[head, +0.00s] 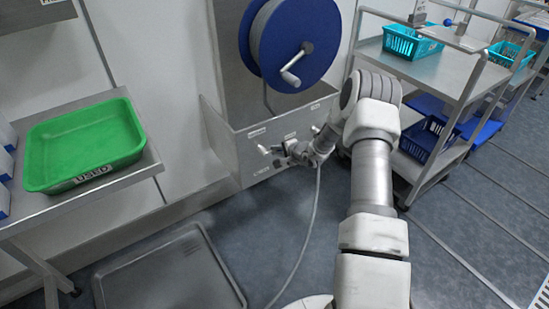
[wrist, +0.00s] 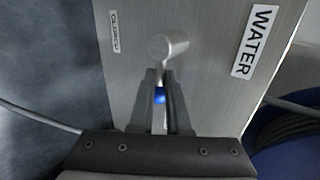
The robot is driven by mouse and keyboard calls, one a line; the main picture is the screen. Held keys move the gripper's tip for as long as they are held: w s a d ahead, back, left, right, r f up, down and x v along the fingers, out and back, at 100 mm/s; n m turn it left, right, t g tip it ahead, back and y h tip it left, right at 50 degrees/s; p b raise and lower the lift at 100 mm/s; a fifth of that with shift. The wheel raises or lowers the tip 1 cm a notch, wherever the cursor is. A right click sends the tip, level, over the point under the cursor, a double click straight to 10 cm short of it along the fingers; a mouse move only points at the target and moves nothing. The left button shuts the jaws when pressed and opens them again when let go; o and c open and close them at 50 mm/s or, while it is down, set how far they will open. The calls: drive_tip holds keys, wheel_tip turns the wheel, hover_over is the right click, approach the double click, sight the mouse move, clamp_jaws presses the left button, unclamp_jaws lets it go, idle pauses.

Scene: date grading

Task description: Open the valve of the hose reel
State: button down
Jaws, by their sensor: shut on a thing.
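The hose reel has a blue drum (head: 295,45) with a metal crank and hangs on a grey metal panel above a labelled metal box (head: 262,133). My gripper (head: 283,152) reaches the front of this box. In the wrist view my gripper (wrist: 160,78) is shut on the valve handle, whose round metal end (wrist: 167,46) stands out just beyond the fingertips. A small blue part (wrist: 160,96) shows between the fingers. A WATER label (wrist: 255,41) is to the right of the valve. The rest of the valve is hidden behind the fingers.
A green tray (head: 128,158) sits on a metal table at the left. A shelved trolley (head: 440,72) with baskets stands at the right. A grey floor tray (head: 207,252) lies in front of the wall, and a thin hose (head: 311,220) runs down to the floor.

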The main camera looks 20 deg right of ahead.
drive_tip(key=shift+d+r+h+b, duration=0.1)
drive_tip(key=shift+d+h+b, duration=0.2)
drive_tip(key=shift+d+b, duration=0.1)
drive_tip(key=shift+r, duration=0.1)
drive_tip(key=c, duration=0.9)
unclamp_jaws()
drive_tip(key=shift+d, duration=0.1)
drive_tip(key=shift+a, duration=0.2)
drive_tip(key=p+v, duration=0.3)
drive_tip(key=v, duration=1.4)
drive_tip(key=shift+s+d, duration=0.2)
drive_tip(key=shift+s, duration=0.1)
